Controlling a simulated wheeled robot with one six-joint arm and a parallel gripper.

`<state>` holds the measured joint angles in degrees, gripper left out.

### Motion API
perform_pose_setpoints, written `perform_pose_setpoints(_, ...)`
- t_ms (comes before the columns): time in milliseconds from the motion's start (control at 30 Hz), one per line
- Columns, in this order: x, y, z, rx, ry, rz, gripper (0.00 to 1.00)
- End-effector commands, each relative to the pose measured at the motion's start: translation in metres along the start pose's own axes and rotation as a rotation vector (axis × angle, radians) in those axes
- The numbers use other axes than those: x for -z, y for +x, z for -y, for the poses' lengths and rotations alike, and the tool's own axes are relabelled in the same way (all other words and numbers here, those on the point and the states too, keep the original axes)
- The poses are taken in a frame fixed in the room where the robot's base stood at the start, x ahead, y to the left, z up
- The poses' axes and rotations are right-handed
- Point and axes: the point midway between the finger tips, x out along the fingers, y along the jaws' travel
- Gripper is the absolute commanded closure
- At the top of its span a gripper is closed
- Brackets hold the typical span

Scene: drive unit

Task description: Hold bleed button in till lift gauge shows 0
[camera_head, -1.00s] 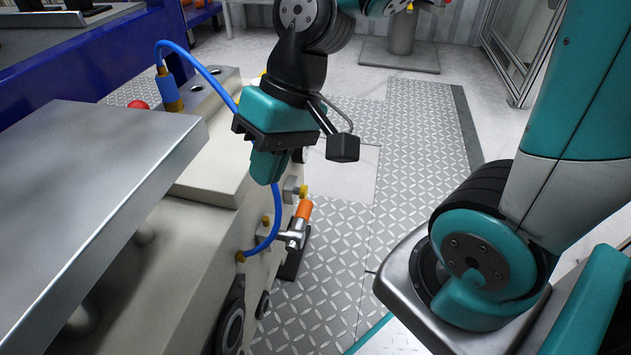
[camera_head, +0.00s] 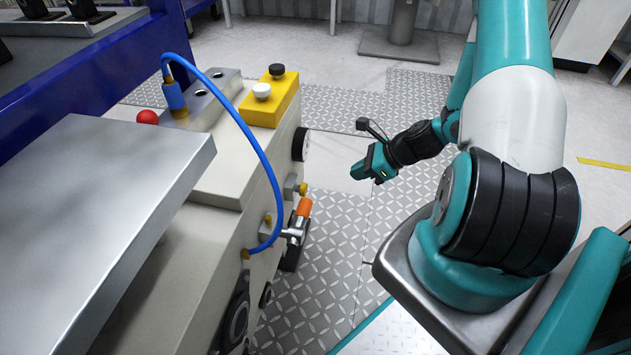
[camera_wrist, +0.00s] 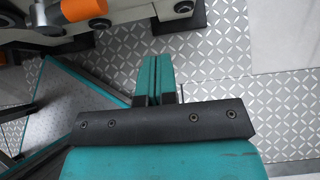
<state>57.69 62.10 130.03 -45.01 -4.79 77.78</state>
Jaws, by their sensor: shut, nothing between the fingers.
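The drive unit (camera_head: 190,250) is a cream housing on the left. A round black-rimmed dial (camera_head: 300,144), probably the lift gauge, sits on its side, seen edge-on, so its reading is hidden. Below it a small yellow-tipped button (camera_head: 303,188) sticks out, possibly the bleed button; no label is readable. My gripper (camera_head: 357,172) is shut and empty, right of the dial and button and apart from them, pointing toward the unit. In the wrist view its closed teal fingers (camera_wrist: 158,60) point at the unit's lower side, with floor plate beneath.
An orange-handled valve (camera_head: 304,208) juts out below the button. A blue hose (camera_head: 255,140) loops over the unit. A yellow box (camera_head: 270,104) with black and white buttons and a red knob (camera_head: 147,117) are on top. The tread-plate floor (camera_head: 335,235) beside the unit is clear.

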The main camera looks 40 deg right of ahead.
Motion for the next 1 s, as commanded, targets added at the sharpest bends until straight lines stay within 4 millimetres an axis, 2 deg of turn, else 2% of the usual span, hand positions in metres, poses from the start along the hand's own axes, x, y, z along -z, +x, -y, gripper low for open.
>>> perform_pose_setpoints(267, 0.0, 0.008, -0.001, -0.004, -0.006, -0.001, 1.0)
perform_pose_setpoints(367, 0.002, 0.022, -0.002, -0.007, -0.007, -0.001, 1.0)
perform_pose_setpoints(767, 0.002, 0.105, -0.002, -0.007, -0.009, -0.001, 1.0)
perform_pose_setpoints(1000, -0.023, 0.125, -0.001, -0.005, -0.01, -0.001, 1.0)
